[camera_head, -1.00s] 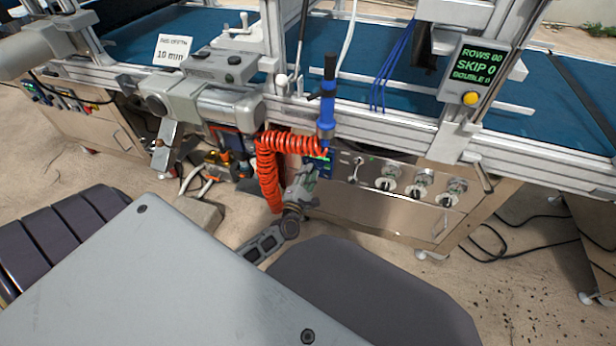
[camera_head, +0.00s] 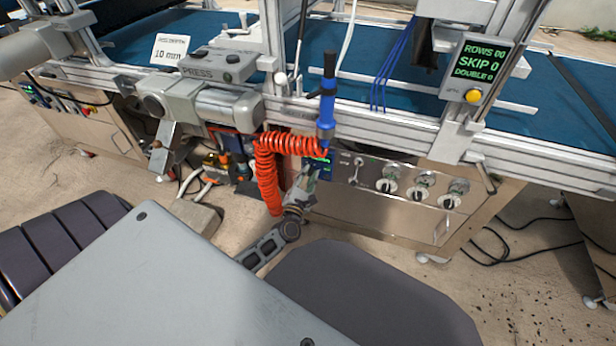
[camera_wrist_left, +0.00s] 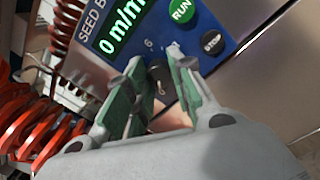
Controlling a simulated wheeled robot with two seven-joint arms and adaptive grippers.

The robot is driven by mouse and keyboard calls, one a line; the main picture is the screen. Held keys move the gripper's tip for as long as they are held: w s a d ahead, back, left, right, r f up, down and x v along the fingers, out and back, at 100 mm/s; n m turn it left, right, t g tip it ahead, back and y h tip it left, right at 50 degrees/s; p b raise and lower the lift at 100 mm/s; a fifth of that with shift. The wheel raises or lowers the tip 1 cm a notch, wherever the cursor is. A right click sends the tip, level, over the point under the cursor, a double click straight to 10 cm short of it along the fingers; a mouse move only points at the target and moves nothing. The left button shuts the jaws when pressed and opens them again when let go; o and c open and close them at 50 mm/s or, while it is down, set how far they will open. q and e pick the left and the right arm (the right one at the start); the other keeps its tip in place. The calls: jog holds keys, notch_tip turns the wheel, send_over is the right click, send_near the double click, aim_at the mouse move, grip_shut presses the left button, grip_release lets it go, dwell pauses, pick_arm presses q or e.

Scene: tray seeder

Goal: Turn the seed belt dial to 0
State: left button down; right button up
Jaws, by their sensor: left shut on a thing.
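The blue seed belt panel (camera_wrist_left: 222,22) has a green-lit display (camera_wrist_left: 118,27) reading 0 m/min. A small black dial (camera_wrist_left: 161,78) sits below the display. My left gripper (camera_wrist_left: 158,88) is shut on the dial, with one green-padded finger on each side; the fingers partly hide the dial and its scale. In the head view my left gripper (camera_head: 313,172) is at the panel, just right of the red coiled hose, and the dial is hidden there. My right gripper is not in view.
A green RUN button (camera_wrist_left: 181,10) and a black STOP button (camera_wrist_left: 212,42) are near the fingers. The red coiled hose (camera_head: 268,180) hangs close beside my left wrist. Several knobs (camera_head: 422,190) line the steel cabinet to the right.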

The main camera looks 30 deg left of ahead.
pick_arm(q)
jog(key=c, duration=1.3)
grip_release()
jog(key=shift+f, duration=0.1)
jog(key=shift+c, duration=0.2)
jog(key=shift+o, duration=0.7)
jog(key=shift+s, duration=0.1)
jog(key=v, duration=1.1)
jog(key=shift+s, duration=0.4)
jog(key=shift+d, duration=0.1)
